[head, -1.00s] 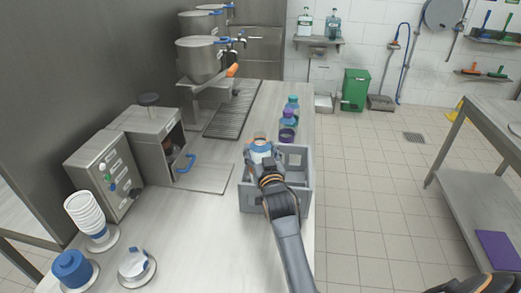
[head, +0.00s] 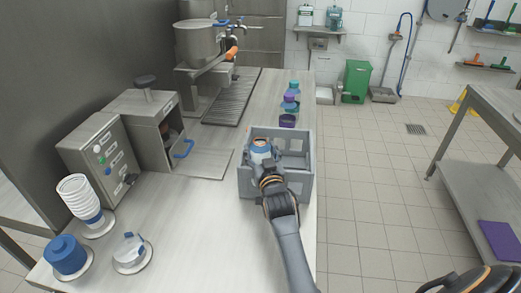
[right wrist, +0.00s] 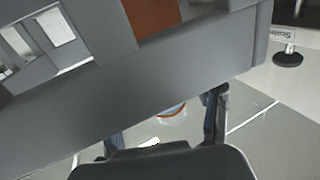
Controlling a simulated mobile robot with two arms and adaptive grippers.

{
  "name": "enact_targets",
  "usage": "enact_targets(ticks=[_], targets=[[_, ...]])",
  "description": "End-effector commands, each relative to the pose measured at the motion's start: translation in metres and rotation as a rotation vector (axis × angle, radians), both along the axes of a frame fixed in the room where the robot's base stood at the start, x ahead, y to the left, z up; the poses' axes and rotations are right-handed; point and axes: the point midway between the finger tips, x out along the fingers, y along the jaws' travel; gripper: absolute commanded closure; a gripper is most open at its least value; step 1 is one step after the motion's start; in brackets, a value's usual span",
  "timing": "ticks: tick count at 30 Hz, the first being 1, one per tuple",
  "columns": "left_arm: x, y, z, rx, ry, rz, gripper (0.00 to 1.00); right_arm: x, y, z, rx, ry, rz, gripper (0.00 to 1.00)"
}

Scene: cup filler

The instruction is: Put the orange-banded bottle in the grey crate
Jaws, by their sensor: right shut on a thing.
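The orange-banded bottle (head: 260,146) is in my right gripper (head: 262,155). In the head view it shows pale and blue with orange at its top, within the outline of the grey crate (head: 305,186). The right gripper is shut on it, and the arm reaches over the crate's near side. In the right wrist view the bottle (right wrist: 172,112) shows only partly between the fingers, with an orange-red band. The crate's grey wall (right wrist: 140,85) fills much of that view. Whether the bottle touches the crate floor is hidden.
A metal machine (head: 148,130), a stack of white cups (head: 77,190) and a blue container (head: 66,256) stand to the left. The counter's front middle is clear.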

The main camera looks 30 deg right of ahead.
Motion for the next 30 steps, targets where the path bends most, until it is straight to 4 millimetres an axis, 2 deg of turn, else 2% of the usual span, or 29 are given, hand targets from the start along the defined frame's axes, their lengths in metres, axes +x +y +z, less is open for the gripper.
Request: enact_targets(ticks=[15,16,19,20,30], targets=[[0.0008,0.0011,-0.0012,0.001,-0.001,0.000,0.39,0.0003,0.0000,-0.0014,-0.001,-0.005,0.000,1.00],[0.0008,0.0012,-0.0011,0.002,-0.001,0.000,0.39,0.0003,0.0000,-0.0013,-0.002,-0.006,0.000,0.36],[0.0009,0.0012,-0.0009,0.001,-0.001,0.000,0.39,0.0002,0.0000,-0.0012,-0.001,-0.005,0.000,0.16],[0.0008,0.0011,-0.0009,0.001,-0.001,0.000,0.39,0.0002,0.0000,-0.0014,-0.001,-0.005,0.000,0.12],[-0.0010,0.0035,-0.0014,0.004,0.000,-0.002,0.39,-0.0002,0.0001,-0.0049,0.001,0.004,0.000,0.12]])
